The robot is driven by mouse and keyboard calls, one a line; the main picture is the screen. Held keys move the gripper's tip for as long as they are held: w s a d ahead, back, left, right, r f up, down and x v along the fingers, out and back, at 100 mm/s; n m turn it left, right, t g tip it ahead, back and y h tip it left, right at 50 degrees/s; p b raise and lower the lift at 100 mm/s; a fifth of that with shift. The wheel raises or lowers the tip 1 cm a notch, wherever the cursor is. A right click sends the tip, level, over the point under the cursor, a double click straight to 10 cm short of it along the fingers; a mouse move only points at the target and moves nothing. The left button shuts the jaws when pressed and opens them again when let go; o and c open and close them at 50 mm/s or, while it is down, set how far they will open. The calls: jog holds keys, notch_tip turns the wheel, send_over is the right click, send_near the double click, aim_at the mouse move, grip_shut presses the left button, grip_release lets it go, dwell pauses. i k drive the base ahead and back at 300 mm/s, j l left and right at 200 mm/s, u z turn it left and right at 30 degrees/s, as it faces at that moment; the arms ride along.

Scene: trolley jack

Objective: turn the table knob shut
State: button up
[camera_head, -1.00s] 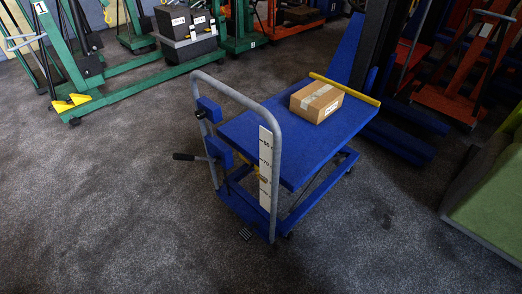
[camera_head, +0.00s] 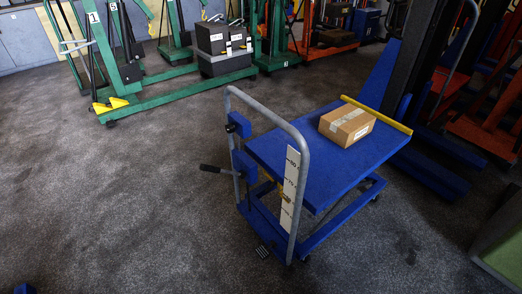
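A blue lift table trolley (camera_head: 275,150) stands in the middle of the view, with a grey tube handle (camera_head: 262,100) at its left end. A small black knob (camera_head: 231,128) sits on a blue block (camera_head: 240,124) high on the handle's left post. How far the knob is turned is too small to tell. A black-gripped lever (camera_head: 210,168) sticks out to the left below it. A dark foot pedal (camera_head: 264,250) is near the floor. My gripper is not in view.
A cardboard box (camera_head: 347,125) lies on the table top beside a yellow bar (camera_head: 377,115). Green jacks (camera_head: 180,89) and a dark crate (camera_head: 222,42) stand behind left. A green-topped block (camera_head: 503,245) is at the right edge. Carpet at the left and front is largely clear.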

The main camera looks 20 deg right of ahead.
aim_at(229, 128)
jog(key=i+j, duration=0.25)
jog(key=i, duration=0.3)
jog(key=i+j+u, duration=0.1)
jog(key=i+j, duration=0.15)
jog(key=i, duration=0.25)
jog(key=i+j+u, duration=0.1)
jog(key=i+j, duration=0.15)
jog(key=i, duration=0.3)
jog(key=i+j, duration=0.15)
jog(key=i, duration=0.4)
